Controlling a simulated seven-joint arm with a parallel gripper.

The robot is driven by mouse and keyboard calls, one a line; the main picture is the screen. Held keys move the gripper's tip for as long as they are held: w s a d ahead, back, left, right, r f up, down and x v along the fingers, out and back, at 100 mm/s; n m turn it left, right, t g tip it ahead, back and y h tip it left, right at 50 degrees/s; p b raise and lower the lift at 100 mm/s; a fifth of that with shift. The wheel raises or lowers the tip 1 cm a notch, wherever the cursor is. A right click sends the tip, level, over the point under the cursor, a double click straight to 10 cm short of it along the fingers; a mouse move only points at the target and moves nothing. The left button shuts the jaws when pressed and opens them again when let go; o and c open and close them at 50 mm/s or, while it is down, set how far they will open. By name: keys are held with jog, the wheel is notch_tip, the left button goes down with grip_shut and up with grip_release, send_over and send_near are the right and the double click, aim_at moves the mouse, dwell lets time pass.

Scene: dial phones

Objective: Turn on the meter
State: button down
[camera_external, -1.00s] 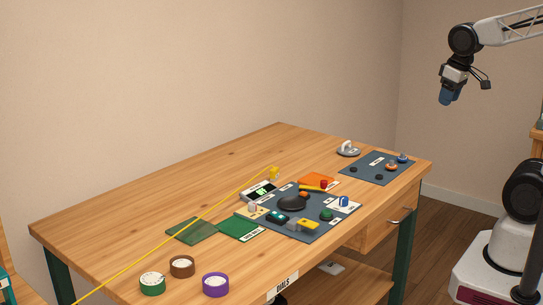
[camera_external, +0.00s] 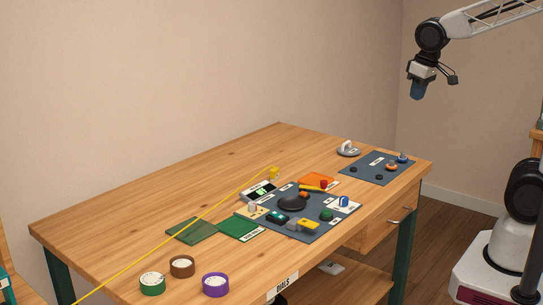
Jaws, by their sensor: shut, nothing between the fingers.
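A pale device with a dark face and a small green-lit patch (camera_external: 262,190) sits near the middle of the table and may be the meter. Its labels and controls are too small to read. A thin yellow line passes close to it.
A dark mat (camera_external: 318,222) holds several small knobs and coloured parts. A second blue mat (camera_external: 377,168) with knobs lies at the far right, beside a grey-white object (camera_external: 348,149). Round dials (camera_external: 182,266) stand at the front left.

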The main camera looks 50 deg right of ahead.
jog(key=w+a+f, duration=0.2)
jog(key=w+a, duration=0.5)
jog(key=w, duration=0.1)
send_over(275, 213)
jog(key=s, duration=0.3)
jog(key=s+x, duration=0.3)
jog(key=x, duration=1)
jog(key=shift+f, duration=0.25)
jog(key=shift+s+x, duration=0.1)
jog(key=shift+x, duration=3.4)
jog(key=shift+s+x, duration=0.15)
jog(key=shift+x, duration=3.35)
